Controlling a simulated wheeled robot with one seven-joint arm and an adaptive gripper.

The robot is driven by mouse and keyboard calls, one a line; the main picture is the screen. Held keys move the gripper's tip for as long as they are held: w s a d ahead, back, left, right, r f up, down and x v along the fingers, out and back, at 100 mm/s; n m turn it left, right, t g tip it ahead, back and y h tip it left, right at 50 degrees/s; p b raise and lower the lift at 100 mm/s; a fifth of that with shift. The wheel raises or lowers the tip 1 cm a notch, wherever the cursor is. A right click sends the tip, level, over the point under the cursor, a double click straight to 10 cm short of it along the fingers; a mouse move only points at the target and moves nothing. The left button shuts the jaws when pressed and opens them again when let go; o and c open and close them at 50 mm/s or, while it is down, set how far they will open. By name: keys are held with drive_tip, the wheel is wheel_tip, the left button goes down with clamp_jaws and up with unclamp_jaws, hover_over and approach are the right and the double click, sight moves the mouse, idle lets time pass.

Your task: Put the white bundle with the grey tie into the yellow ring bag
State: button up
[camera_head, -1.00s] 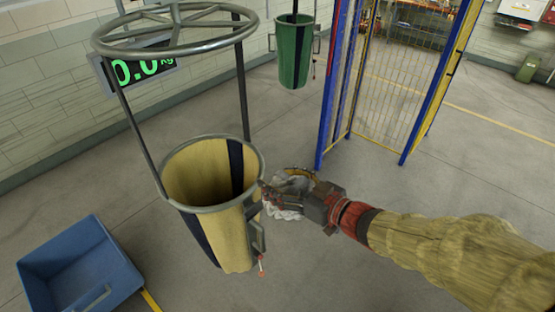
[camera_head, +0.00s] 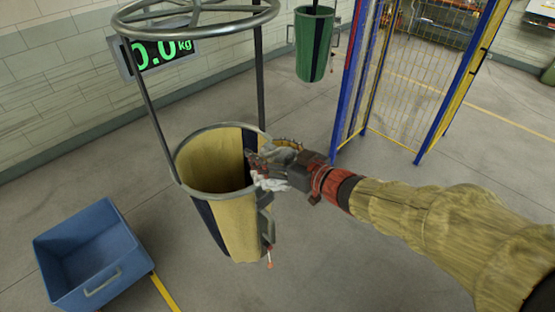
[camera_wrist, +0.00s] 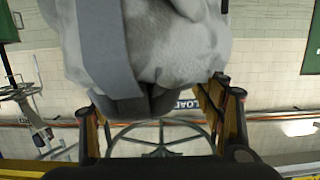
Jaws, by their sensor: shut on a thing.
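The yellow ring bag (camera_head: 213,160) hangs open-topped under a grey metal wheel frame (camera_head: 196,14), with a dark stripe and a ring around its rim. My gripper (camera_head: 268,163) is at the right side of that rim, shut on the white bundle (camera_head: 272,183). The bundle is mostly hidden by the fingers in the head view. In the wrist view the white bundle (camera_wrist: 190,45) fills the upper middle, with its grey tie (camera_wrist: 103,45) running down its left part. Whether the bundle touches the rim I cannot tell.
A blue bin (camera_head: 90,255) stands on the floor at left. A green bag (camera_head: 313,45) hangs at the back. A blue and yellow mesh gate (camera_head: 425,75) stands behind my arm. A lit scale display (camera_head: 163,52) is on the wall side. Floor at lower middle is clear.

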drive_tip(key=r+b+x, duration=0.1)
drive_tip(key=x, duration=0.6)
drive_tip(key=r+x, duration=0.1)
drive_tip(key=x, duration=0.7)
drive_tip(key=r+b+x, duration=0.1)
drive_tip(key=x, duration=0.7)
drive_tip(key=shift+w+a+f+b, duration=0.1)
drive_tip(key=shift+w+a+b, duration=0.1)
drive_tip(key=shift+a+b, duration=0.2)
drive_tip(key=shift+c, duration=0.2)
drive_tip(key=shift+x, duration=1)
drive_tip(key=o, duration=2.2)
